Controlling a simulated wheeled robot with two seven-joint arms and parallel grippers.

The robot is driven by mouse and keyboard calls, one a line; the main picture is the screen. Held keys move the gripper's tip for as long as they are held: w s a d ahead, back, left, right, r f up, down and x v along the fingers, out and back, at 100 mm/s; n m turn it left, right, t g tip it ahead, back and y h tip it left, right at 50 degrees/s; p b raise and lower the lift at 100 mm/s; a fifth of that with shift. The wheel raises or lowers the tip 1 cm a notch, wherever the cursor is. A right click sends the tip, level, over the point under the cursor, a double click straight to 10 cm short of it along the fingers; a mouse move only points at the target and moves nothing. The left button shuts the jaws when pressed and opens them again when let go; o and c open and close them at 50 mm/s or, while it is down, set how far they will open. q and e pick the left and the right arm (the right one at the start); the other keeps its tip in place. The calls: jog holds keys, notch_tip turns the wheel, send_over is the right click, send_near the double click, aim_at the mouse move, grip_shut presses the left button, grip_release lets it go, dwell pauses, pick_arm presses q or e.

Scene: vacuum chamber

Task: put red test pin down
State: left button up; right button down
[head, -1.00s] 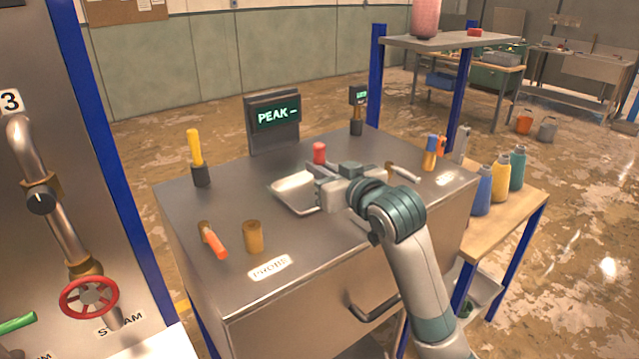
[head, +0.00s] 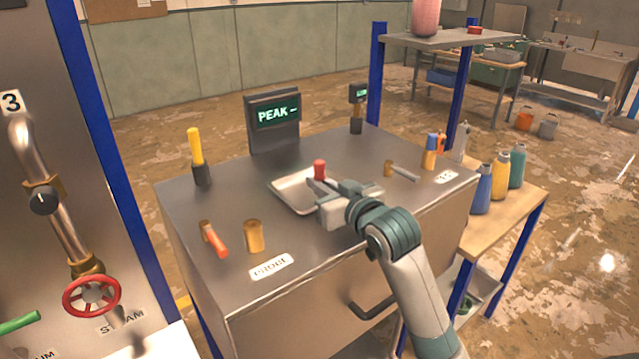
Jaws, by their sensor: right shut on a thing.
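The red test pin (head: 319,168) stands upright at the fingertips of my right gripper (head: 317,184). The gripper is shut on the pin, and its fingers hide the pin's lower part. The pin and fingertips are over the shallow metal tray (head: 283,191) on the metal cabinet top. I cannot tell whether the pin touches the tray floor. My left gripper is not in view.
The PEAK display (head: 273,118) is behind. A small lever (head: 402,171) and an orange-and-blue bottle (head: 430,152) are on the right.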

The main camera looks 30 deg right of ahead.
jog(key=c, duration=1.9)
grip_release()
jog(key=shift+s+r, duration=0.1)
jog(key=shift+s, duration=0.25)
jog(key=s, duration=0.3)
jog(key=s+b, duration=0.1)
jog(key=shift+s+d+r, duration=0.1)
jog(key=shift+s+r, duration=0.2)
jog(key=shift+s, duration=0.1)
jog(key=s+p, duration=0.2)
jog(key=p, duration=0.2)
jog(key=s+r+p, duration=0.1)
jog(key=p, duration=0.3)
jog(key=shift+s, duration=0.4)
jog(key=shift+s+r+p, duration=0.1)
jog(key=shift+s+p, duration=1.25)
jog(key=shift+p, duration=0.05)
